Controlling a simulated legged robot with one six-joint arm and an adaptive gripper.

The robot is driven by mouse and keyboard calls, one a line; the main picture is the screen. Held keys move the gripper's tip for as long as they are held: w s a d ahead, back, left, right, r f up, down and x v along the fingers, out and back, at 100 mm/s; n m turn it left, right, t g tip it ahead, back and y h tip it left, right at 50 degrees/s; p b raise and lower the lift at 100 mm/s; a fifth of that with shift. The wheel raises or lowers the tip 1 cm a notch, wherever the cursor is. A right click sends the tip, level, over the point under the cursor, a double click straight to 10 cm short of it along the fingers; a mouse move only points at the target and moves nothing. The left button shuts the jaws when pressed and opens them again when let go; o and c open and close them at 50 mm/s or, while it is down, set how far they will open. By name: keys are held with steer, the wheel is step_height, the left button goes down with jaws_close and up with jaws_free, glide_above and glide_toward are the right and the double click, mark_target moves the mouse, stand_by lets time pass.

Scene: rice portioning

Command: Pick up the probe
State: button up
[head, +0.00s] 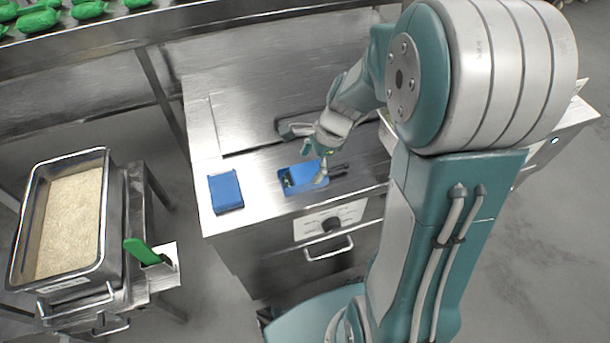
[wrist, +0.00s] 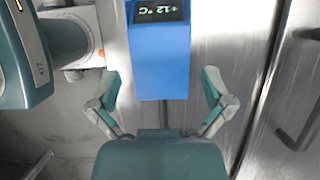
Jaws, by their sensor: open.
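The probe (wrist: 163,60) is a blue block with a dark display reading "+12 °C" in the wrist view. In the head view, a blue item (head: 292,184), which seems to be the probe, lies on the steel counter, partly hidden by my gripper. My gripper (wrist: 161,82) is open, with one finger on each side of the probe's near end and a visible gap on both sides. In the head view my gripper (head: 321,160) is low over the counter at the blue item. I cannot tell its exact height above it.
A second blue block (head: 226,191) lies on the counter (head: 255,172) to the left. A steel pan (head: 101,240) of rice stands on a side stand, with a green-handled tool (head: 142,251) beside it. Green packs (head: 40,20) lie on a rail at the back left.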

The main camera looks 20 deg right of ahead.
steer(key=x, duration=0.2)
steer(key=shift+a+f, duration=0.15)
steer(key=shift+f, duration=0.3)
steer(key=c, duration=1)
steer(key=shift+o, duration=0.2)
step_height(320, 180, up, 3)
steer(key=shift+w, duration=0.1)
steer(key=d+r, duration=0.1)
steer(key=w+d+r, duration=0.1)
steer(key=r, duration=0.1)
steer(key=w+d+r, duration=0.1)
steer(key=d+r, duration=0.1)
steer(key=shift+w+r, duration=0.15)
steer(key=shift+r, duration=0.05)
steer(key=w+d+r, duration=0.4)
steer(key=d+r, duration=0.4)
steer(key=r, duration=0.2)
steer(key=shift+w+r, duration=0.35)
steer(key=shift+w, duration=0.05)
